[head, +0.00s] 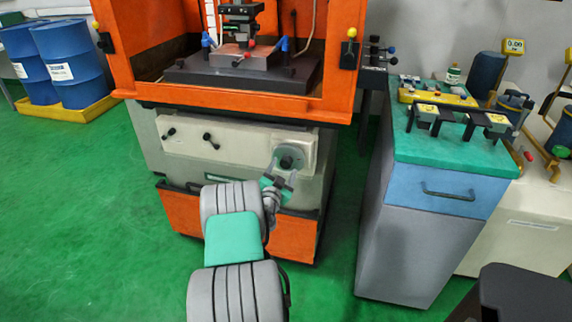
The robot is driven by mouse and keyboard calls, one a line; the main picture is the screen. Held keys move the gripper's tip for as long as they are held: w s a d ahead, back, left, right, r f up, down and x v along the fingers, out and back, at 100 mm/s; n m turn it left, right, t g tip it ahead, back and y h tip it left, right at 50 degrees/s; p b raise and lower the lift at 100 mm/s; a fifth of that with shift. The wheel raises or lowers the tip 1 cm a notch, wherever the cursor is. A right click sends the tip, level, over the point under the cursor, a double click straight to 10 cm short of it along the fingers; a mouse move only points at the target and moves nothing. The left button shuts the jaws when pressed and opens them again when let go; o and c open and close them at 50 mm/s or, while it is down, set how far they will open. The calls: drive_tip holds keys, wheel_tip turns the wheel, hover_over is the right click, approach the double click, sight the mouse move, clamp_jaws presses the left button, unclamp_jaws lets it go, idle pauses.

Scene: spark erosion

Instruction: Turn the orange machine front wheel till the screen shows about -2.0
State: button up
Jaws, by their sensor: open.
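The orange machine (235,112) stands in front of me with a pale front panel. Its front wheel (288,159), a round grey handwheel with a dark hub, sits at the right end of that panel. My gripper (281,168) is at the wheel's lower side, with its fingers spread and pointing up at it. I cannot tell whether the fingers touch the wheel. My arm hides part of the panel below.
Two small levers (190,134) stick out of the panel left of the wheel. A grey-blue cabinet (430,215) with tools on its green top stands to the right. Blue drums (68,60) stand in a yellow tray at the far left. Green floor at left is clear.

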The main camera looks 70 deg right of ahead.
drive_tip(key=a, duration=0.2)
drive_tip(key=a+b, duration=0.1)
drive_tip(key=a, duration=0.1)
drive_tip(key=s+a, duration=0.1)
drive_tip(key=a, duration=0.1)
drive_tip(key=shift+b, duration=0.35)
